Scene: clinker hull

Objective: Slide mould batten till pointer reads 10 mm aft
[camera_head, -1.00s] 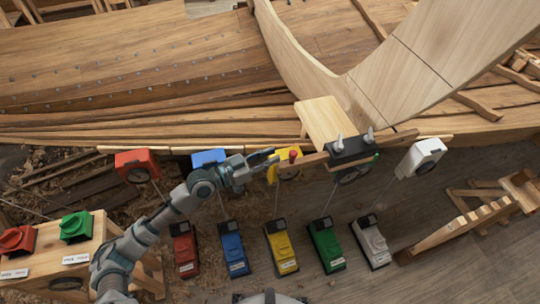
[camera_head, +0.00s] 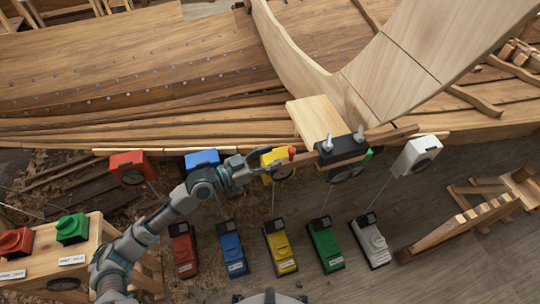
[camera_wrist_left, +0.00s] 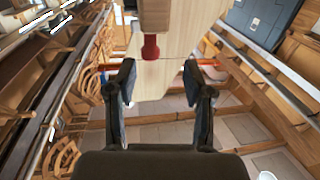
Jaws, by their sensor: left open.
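The wooden mould batten (camera_head: 304,158) runs through a black clamp block (camera_head: 342,150) with two pale wing nuts. Its plain end sticks out to the right, and its left end carries a red knob (camera_head: 292,153). My left gripper (camera_head: 264,161) is open just left of the red knob, in front of the yellow box. In the left wrist view, the red knob (camera_wrist_left: 150,47) and the batten's end (camera_wrist_left: 155,15) lie ahead, between the open fingers (camera_wrist_left: 158,80). I cannot tell whether the gripper touches the knob. No pointer reading is legible. My right gripper is not in view.
Red (camera_head: 129,163), blue (camera_head: 202,158), yellow (camera_head: 275,158) and white (camera_head: 415,154) boxes line the hull's near edge. Several coloured pedal-like units (camera_head: 280,246) stand on the floor below. A wooden stand (camera_head: 40,250) is at left; a notched trestle (camera_head: 460,230) is at right.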

